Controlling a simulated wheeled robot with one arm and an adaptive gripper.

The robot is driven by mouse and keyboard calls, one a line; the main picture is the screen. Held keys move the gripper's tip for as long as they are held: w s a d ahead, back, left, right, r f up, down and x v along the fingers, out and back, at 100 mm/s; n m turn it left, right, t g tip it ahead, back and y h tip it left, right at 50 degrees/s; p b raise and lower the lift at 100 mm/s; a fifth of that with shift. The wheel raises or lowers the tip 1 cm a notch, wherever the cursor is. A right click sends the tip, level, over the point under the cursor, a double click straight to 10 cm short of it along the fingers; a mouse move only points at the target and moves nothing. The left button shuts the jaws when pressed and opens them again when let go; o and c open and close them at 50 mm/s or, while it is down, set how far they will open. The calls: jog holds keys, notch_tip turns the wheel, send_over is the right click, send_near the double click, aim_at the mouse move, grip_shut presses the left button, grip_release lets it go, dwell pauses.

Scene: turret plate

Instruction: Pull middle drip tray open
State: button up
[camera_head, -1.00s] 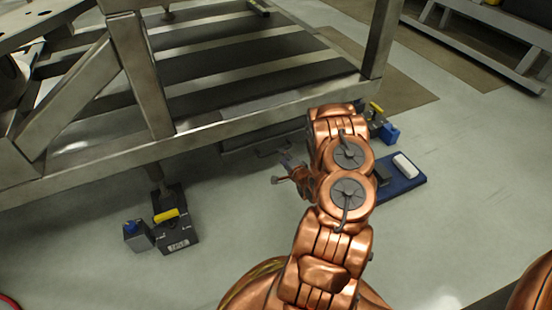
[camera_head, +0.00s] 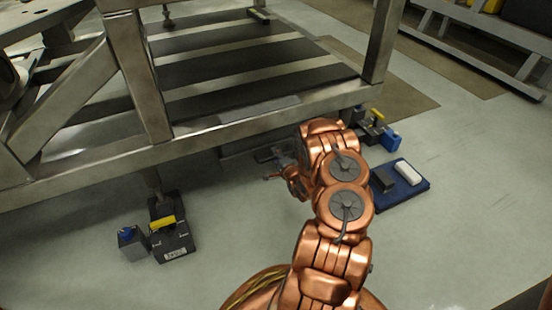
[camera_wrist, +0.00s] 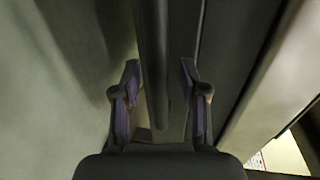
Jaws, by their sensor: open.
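The middle drip tray (camera_head: 234,142) is a dark, low tray under the front beam of the steel frame. Its bar handle (camera_wrist: 153,45) runs between my open fingers in the wrist view, with a gap visible on both sides. My gripper (camera_head: 276,166) is at the tray's front, partly hidden by my own copper arm. In the wrist view my gripper (camera_wrist: 160,75) straddles the bar, and the dark tray front (camera_wrist: 235,50) lies to the right. I cannot tell how deep the bar sits between the fingers.
The steel frame's front beam (camera_head: 230,128) passes just above the tray. A black block with a yellow top (camera_head: 172,240) and a grey box (camera_head: 132,243) stand on the floor at left. A blue mat (camera_head: 408,190) lies at right. The floor in front is clear.

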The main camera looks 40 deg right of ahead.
grip_shut()
dwell(0.3)
dwell(0.4)
